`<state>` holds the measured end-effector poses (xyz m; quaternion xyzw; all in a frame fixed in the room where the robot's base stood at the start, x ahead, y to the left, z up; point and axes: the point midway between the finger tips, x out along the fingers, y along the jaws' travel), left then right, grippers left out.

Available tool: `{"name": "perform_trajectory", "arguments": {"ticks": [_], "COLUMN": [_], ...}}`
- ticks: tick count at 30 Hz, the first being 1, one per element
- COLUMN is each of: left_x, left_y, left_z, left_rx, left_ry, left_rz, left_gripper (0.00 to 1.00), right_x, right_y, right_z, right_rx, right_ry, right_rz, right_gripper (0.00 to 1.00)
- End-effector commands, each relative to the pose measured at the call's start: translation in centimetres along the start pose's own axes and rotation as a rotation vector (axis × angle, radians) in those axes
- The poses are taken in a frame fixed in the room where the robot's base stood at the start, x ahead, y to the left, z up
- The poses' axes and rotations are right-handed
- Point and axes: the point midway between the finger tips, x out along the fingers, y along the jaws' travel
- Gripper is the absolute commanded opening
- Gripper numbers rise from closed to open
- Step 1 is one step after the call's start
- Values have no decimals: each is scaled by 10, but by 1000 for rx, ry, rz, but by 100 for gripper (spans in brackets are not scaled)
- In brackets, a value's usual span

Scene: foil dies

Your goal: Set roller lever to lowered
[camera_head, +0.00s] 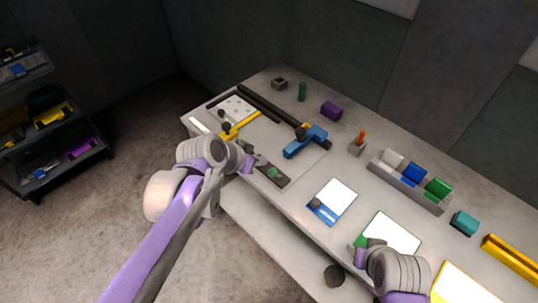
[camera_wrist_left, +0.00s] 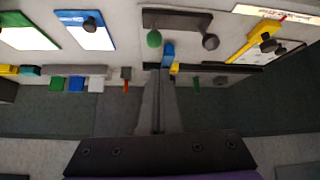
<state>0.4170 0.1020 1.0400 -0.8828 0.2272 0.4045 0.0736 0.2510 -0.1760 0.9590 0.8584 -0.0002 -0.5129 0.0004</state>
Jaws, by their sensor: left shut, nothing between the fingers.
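A dark plate (camera_head: 283,182) lies near the table's front edge, with a green ball knob (camera_head: 272,172) on it. In the left wrist view the dark plate (camera_wrist_left: 178,20) also carries a dark round knob (camera_wrist_left: 211,41) beside the green knob (camera_wrist_left: 154,38). No label shows which part is the roller lever. My left gripper (camera_head: 249,163) is shut and empty, just left of the green knob; its fingers also show in the left wrist view (camera_wrist_left: 162,78). I cannot tell whether it touches anything. My right gripper (camera_head: 361,250) is by the green-edged white panel; its jaw opening is unclear.
A blue block (camera_head: 305,142) sits by a long black rail (camera_head: 270,106). A yellow piece (camera_head: 240,126) with dark knobs lies at left. A blue-edged white panel (camera_head: 340,196) lies right of the dark plate. Behind stands a grey tray (camera_head: 407,190) of coloured blocks.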

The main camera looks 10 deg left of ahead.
Motion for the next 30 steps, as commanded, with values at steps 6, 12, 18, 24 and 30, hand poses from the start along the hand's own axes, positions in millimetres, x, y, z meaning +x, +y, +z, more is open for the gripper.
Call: {"name": "perform_trajectory", "arguments": {"ticks": [6,12,18,24,30], "left_x": [-18,-19,-19,-20,-34], "left_y": [-1,-1,-1,-1,7], "left_z": [5,6,6,7,65], "left_rx": [0,0,0,-2,-108], "left_ry": [1,1,1,-1,-86], "left_rz": [0,0,0,-1,-75], "left_gripper": [0,0,0,0,0], "right_x": [-2,-2,-2,-2,-2], "right_y": [0,0,0,0,0], "right_z": [-2,-2,-2,-2,-2], "right_rx": [0,0,0,0,0], "right_ry": [2,2,2,2,2], "right_rz": [0,0,0,0,0], "right_gripper": [50,50,50,50,50]}}
